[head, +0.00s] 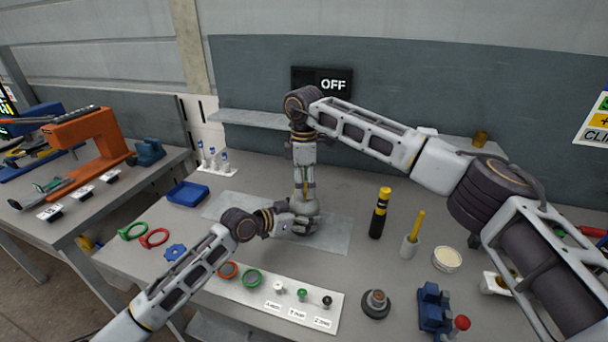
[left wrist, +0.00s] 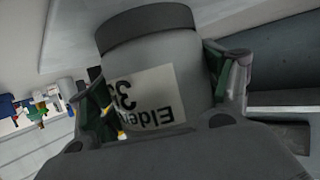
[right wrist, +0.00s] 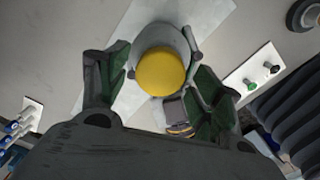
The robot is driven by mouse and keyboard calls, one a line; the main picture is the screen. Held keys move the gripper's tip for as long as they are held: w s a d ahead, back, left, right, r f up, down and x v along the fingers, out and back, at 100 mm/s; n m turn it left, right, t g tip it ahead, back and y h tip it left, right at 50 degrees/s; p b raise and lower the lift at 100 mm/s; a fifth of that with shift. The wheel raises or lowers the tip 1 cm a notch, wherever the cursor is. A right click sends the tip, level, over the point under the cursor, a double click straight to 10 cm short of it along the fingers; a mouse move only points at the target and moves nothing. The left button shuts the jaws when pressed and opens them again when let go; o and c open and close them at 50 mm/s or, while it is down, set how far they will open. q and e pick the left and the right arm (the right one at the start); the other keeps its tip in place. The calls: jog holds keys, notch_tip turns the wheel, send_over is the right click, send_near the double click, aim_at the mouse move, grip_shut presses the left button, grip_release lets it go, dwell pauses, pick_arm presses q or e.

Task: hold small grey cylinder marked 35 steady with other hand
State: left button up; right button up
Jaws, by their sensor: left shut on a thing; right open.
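The small grey cylinder (left wrist: 150,55) shows close in the left wrist view, with a darker band at one end and a pale, upside-down label, partly cut off, with a 3 readable. My left gripper (left wrist: 158,85) is shut on its side; in the head view this gripper (head: 298,222) is low over the table's middle. My right gripper (right wrist: 160,68) is open and points down from above. In the right wrist view its fingers lie on either side of the grey cylinder (right wrist: 186,40), whose top carries a round yellow part (right wrist: 160,72). Finger contact there cannot be told.
A pale mat (head: 338,236) lies beneath the grippers. A black-and-yellow cylinder (head: 379,215) and a grey holder with a yellow rod (head: 410,243) stand to the right. A white board (head: 232,287) with rings and small knobs lies in front. A blue tray (head: 188,193) is at left.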

jog(key=shift+f, duration=0.55)
jog(key=c, duration=1.1)
